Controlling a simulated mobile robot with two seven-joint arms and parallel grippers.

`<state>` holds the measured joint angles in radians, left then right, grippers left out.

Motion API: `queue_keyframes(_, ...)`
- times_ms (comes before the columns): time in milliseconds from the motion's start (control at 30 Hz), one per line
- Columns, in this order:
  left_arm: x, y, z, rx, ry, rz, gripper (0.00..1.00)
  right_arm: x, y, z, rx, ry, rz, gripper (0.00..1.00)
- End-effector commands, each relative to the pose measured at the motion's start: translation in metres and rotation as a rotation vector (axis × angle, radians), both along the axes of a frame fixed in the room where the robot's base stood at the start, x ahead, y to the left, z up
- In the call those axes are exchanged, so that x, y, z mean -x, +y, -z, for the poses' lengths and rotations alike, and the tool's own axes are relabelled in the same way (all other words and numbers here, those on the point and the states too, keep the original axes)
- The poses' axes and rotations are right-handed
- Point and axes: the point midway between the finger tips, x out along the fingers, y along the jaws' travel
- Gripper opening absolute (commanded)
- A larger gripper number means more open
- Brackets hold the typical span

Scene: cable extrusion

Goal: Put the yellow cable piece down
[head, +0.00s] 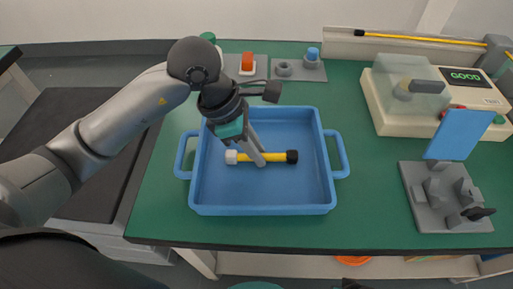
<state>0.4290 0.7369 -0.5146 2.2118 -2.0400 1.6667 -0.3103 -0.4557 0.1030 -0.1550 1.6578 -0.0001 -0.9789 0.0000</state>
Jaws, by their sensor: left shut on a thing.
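The yellow cable piece (276,157) has a white connector at its left end and a black one at its right end. It lies level inside the blue tray (262,208), over the tray's floor; I cannot tell whether it touches the floor. My left gripper (259,160) reaches down into the tray from the upper left and is shut on the yellow middle of the piece. The fingers hide part of the piece. My right gripper is not in view.
A cream tester (388,118) with a screen reading GOOD stands at the right. A grey fixture (418,205) with a blue plate (459,134) is in front of it. Grey pads with orange (247,61) and blue (313,53) parts lie behind the tray. Green table between is clear.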

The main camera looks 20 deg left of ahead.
Motion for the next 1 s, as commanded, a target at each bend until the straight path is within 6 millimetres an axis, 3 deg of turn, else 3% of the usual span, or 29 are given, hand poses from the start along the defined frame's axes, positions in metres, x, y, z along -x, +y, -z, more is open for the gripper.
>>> queue_keyframes(233, 0.0, 0.0, 0.003, 0.0, 0.0, 0.0, 0.0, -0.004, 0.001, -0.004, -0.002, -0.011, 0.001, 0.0)
queue_keyframes(267, 0.0, 0.0, 0.003, 0.0, 0.0, 0.0, 0.22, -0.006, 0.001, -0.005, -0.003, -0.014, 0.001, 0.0)
queue_keyframes(533, 0.0, 0.0, 0.002, 0.0, 0.0, 0.0, 0.51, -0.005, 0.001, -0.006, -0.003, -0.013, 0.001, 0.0)
queue_keyframes(900, 0.0, 0.0, -0.001, 0.0, 0.0, 0.0, 0.51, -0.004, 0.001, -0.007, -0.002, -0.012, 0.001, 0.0)
queue_keyframes(1000, 0.0, 0.003, -0.008, -0.002, -0.001, -0.001, 0.51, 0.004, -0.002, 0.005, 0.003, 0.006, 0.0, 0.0)
